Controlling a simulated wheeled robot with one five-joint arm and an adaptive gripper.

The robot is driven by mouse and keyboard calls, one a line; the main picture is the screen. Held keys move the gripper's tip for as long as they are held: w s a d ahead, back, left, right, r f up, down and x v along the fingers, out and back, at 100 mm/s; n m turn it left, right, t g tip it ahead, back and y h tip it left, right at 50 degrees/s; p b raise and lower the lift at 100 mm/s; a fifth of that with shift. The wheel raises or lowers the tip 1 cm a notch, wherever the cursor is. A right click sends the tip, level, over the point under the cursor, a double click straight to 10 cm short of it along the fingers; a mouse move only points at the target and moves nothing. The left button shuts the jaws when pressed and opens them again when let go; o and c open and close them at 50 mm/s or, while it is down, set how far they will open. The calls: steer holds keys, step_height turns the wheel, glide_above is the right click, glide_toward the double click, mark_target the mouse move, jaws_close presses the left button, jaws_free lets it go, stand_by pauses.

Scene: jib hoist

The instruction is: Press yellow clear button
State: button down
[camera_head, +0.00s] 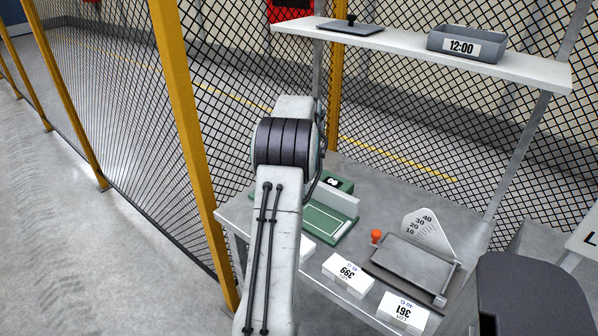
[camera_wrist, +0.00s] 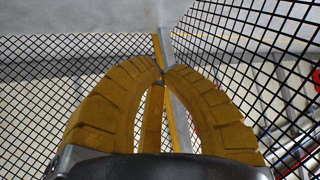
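I see no yellow clear button in either view; part of the bench is hidden behind my arm in the head view. A green device (camera_head: 330,218) with a small black display (camera_head: 333,182) stands on the bench, partly covered by my arm. My gripper (camera_wrist: 163,74) shows in the wrist view with its yellow fingers curved together and the tips meeting, with nothing seen between them. It faces the mesh fence and a post. In the head view my gripper is hidden behind my arm.
The grey bench (camera_head: 385,190) also holds a grey tray device with an orange knob (camera_head: 376,236), a white dial plate (camera_head: 427,232) and white labelled boxes (camera_head: 347,273). A shelf (camera_head: 400,48) above carries a grey bin (camera_head: 466,44). Mesh fence with yellow posts (camera_head: 190,130) stands at left.

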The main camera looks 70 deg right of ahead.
steer(key=shift+d+f, duration=0.1)
steer(key=shift+d, duration=0.05)
steer(key=shift+f, duration=0.15)
stand_by(0.4)
steer(key=shift+f+b, duration=3.2)
steer(key=shift+f, duration=1.05)
steer(key=shift+f, duration=0.2)
steer(key=shift+f+b, duration=0.25)
steer(key=shift+b, duration=0.15)
